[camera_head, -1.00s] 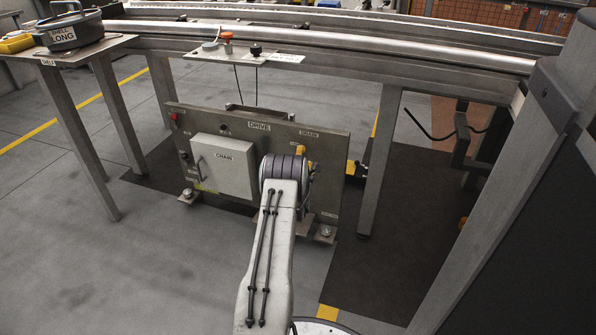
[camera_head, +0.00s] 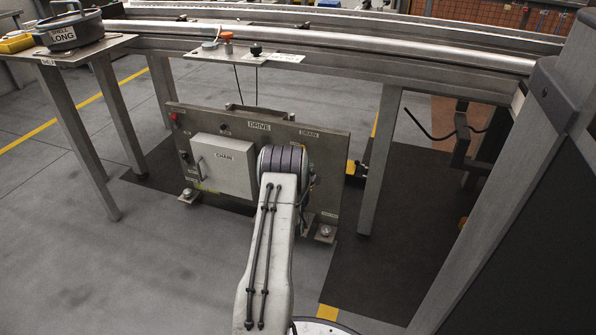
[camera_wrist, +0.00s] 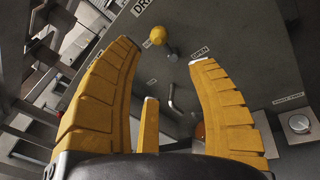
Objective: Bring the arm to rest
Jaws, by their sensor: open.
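My gripper (camera_wrist: 165,55) is open and empty in the wrist view, with its yellow ribbed fingers spread. Beyond and between the fingertips is a yellow ball knob (camera_wrist: 157,35) on a lever in front of a grey panel, apart from the fingers. A bent metal handle (camera_wrist: 175,100) lies further down, near a label reading OPEN. In the head view my arm reaches forward to the drive panel (camera_head: 235,127); the gripper itself is hidden behind my arm's end there.
The panel carries a CHAIN box (camera_head: 222,166) left of my arm. A conveyor (camera_head: 340,40) runs behind it, with a support leg (camera_head: 380,160) to the right. A side table (camera_head: 85,50) bears a grey shell. Floor at the lower left is clear.

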